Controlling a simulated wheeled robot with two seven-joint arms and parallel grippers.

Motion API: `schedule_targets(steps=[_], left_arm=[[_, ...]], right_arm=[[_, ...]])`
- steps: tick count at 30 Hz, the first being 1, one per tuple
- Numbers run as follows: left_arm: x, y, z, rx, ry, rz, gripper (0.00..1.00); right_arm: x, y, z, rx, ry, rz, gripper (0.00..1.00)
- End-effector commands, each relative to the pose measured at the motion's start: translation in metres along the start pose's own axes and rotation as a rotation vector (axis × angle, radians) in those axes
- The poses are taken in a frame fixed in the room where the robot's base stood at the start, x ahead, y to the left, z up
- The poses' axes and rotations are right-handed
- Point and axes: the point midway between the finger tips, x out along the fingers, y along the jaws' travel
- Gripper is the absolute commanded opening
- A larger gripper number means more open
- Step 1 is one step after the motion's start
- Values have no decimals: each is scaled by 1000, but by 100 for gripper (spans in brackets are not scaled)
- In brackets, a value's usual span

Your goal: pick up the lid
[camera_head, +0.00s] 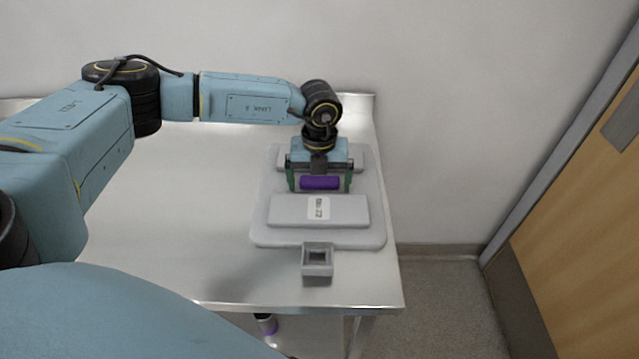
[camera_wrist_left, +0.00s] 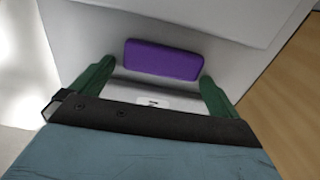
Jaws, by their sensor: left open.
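A broad grey piece with rounded corners (camera_head: 262,232), which looks like the lid, lies on the metal table. It has a raised grey block with a white label (camera_head: 350,210) on its near half. A purple bar (camera_head: 320,183) shows at its middle; it also shows in the left wrist view (camera_wrist_left: 163,60). My left gripper (camera_head: 320,187) points down over this middle part, with green fingers apart. In the left wrist view, the fingers (camera_wrist_left: 157,74) stand near the two ends of the purple bar, with gaps visible. Whether the bar belongs to the lid is unclear. My right gripper is out of view.
A small hollow grey block (camera_head: 317,272) stands near the front edge of the table (camera_head: 200,235). The table's left part is clear. A dark, purple-marked object (camera_head: 266,323) is below the table. A wall is behind, and a wooden door (camera_head: 580,220) is at right.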

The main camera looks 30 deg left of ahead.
Motion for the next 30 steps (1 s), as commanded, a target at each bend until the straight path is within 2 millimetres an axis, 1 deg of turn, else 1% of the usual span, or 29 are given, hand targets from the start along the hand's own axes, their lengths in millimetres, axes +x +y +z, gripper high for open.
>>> schedule_targets(steps=[2,5,17,18,25,28,30], left_arm=[[0,0,0,0,0,0,100],[0,0,0,0,0,0,88],[-1,0,0,0,0,0,36],[-2,-1,1,0,-2,-3,34],[-4,-1,1,0,-2,-3,34],[-13,-1,1,0,-3,-4,34],[-24,-2,1,0,-4,-5,34]], right_arm=[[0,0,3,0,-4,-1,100],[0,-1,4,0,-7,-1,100],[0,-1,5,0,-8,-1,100],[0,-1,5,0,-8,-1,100],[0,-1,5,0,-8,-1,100],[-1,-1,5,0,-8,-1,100],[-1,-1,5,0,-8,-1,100]])
